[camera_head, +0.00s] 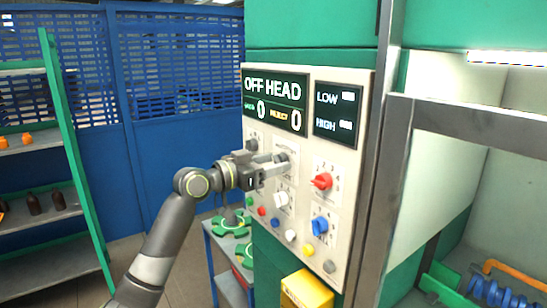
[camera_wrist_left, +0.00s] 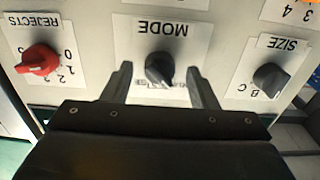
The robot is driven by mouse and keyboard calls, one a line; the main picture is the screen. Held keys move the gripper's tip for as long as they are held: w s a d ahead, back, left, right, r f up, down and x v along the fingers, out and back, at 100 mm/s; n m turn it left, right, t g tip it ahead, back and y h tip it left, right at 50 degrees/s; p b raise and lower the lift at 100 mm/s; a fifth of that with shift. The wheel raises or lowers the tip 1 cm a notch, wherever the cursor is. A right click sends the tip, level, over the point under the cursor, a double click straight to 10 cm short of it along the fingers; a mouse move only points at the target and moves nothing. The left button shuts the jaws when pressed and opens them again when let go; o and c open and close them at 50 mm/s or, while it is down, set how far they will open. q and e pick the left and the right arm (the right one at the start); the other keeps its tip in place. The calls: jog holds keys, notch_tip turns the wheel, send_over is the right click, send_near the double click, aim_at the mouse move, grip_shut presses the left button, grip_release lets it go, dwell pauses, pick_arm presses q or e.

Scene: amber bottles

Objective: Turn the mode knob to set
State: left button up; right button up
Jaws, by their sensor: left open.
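The mode knob (camera_wrist_left: 160,68) is dark and sits under the printed word MODE, which is upside down in the left wrist view. Its narrow end points down and slightly right there. Its position labels are partly hidden, so I cannot read its setting. My left gripper (camera_wrist_left: 161,80) is open, with one finger on each side of the knob and a visible gap to both. In the head view my left gripper (camera_head: 278,162) reaches the panel (camera_head: 348,215) from the left and largely hides the knob.
A red REJECTS knob (camera_wrist_left: 38,60) and dark SIZE knob (camera_wrist_left: 270,78) flank the mode knob. The panel also has a white knob (camera_head: 282,199), a blue knob (camera_head: 320,225) and several buttons below. Its display (camera_head: 273,99) reads OFF HEAD. A metal post (camera_head: 375,200) stands right.

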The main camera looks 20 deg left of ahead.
pick_arm(q)
jog(key=shift+w+d, duration=0.25)
jog(key=shift+c, duration=0.2)
jog(key=c, duration=0.9)
jog(key=m+b, duration=1.2)
jog(key=b, duration=0.1)
jog(key=shift+f+m, duration=0.15)
jog(key=shift+m, duration=0.15)
jog(key=m+b, duration=0.2)
jog(key=m, duration=0.3)
jog(key=shift+m, duration=0.3)
jog(key=o, duration=0.9)
